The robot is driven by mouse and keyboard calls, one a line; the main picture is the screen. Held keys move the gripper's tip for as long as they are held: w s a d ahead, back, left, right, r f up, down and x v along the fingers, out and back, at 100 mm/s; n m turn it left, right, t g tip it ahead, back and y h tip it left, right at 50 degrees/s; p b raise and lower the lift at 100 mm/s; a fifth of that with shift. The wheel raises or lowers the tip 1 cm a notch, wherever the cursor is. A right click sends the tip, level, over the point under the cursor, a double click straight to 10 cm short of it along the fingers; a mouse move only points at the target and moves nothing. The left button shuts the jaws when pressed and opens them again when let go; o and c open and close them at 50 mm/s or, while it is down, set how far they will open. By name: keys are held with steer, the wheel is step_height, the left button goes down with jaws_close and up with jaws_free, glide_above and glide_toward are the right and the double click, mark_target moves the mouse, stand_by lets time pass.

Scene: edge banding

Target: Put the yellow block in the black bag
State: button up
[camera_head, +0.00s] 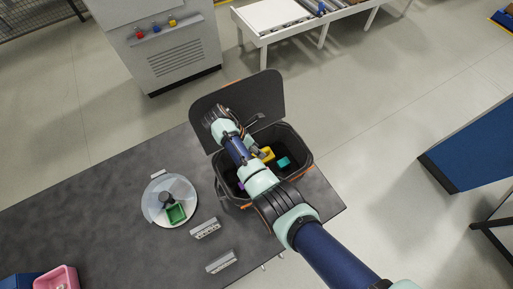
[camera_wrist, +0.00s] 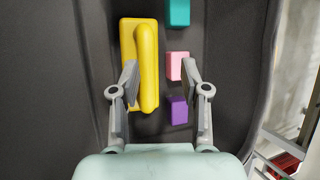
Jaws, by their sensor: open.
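The black bag (camera_head: 306,155) stands open at the table's right end, its lid raised at the back; its dark inner surface fills much of the wrist view (camera_wrist: 65,70). The yellow block (camera_head: 266,152) is inside the bag; in the wrist view (camera_wrist: 128,40) it has a long raised bar. My gripper (camera_wrist: 159,75) is open above the bag's inside, with nothing held. My arm hides part of the bag in the head view.
A teal block (camera_head: 283,162) and a purple block (camera_wrist: 178,110) also lie in the bag. A machine cabinet (camera_head: 165,50) stands behind.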

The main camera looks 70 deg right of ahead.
steer(key=shift+r, duration=0.35)
steer(key=p+v, duration=0.3)
steer(key=v, duration=0.9)
steer(key=shift+r, duration=0.25)
